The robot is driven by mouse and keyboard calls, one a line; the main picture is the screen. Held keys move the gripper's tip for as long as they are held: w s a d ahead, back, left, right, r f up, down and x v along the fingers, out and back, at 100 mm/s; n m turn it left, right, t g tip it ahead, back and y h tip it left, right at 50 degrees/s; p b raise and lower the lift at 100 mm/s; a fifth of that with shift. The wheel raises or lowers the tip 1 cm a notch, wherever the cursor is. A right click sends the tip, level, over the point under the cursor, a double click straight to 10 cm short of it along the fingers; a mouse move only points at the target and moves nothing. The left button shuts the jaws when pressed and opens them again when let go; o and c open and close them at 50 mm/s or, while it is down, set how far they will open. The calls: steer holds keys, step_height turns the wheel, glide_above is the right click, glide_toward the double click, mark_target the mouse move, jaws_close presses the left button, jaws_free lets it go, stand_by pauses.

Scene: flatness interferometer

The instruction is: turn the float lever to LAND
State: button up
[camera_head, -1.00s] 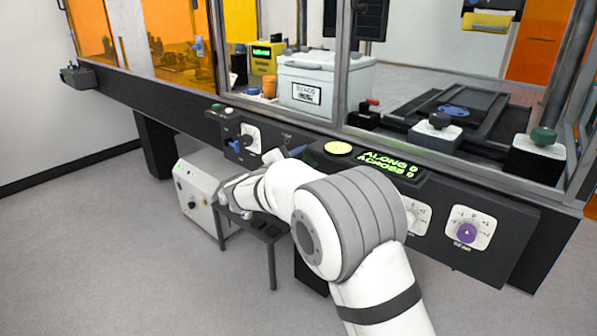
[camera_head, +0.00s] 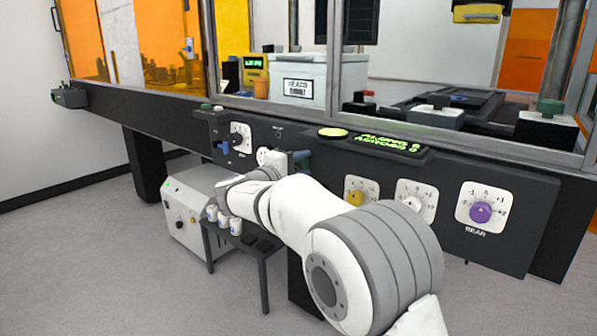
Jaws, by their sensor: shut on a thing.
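The float lever (camera_head: 300,156) shows as a small blue-grey handle on the dark front panel, under a small label too small to read. My gripper (camera_head: 288,158) reaches it from the left and is shut on it. My white wrist covers the lever's base, and the fingertips are small and partly hidden. I cannot read a LAND mark or tell which position the lever is in.
To the left is a white dial (camera_head: 240,137) with a blue handle (camera_head: 223,147) beside it. To the right are a green-lit display (camera_head: 388,143), a yellow knob (camera_head: 356,198) and a purple knob (camera_head: 481,212). A small table (camera_head: 262,250) with white cups stands below.

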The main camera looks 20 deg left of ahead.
steer(key=shift+a+f, duration=0.1)
stand_by(0.4)
steer(key=o, duration=0.8)
steer(key=shift+c, duration=0.2)
steer(key=shift+o, duration=1.1)
steer(key=p+v, duration=0.2)
steer(key=v, duration=0.5)
steer(key=shift+s, duration=0.4)
steer(key=shift+s+a, duration=0.1)
steer(key=shift+a, duration=0.05)
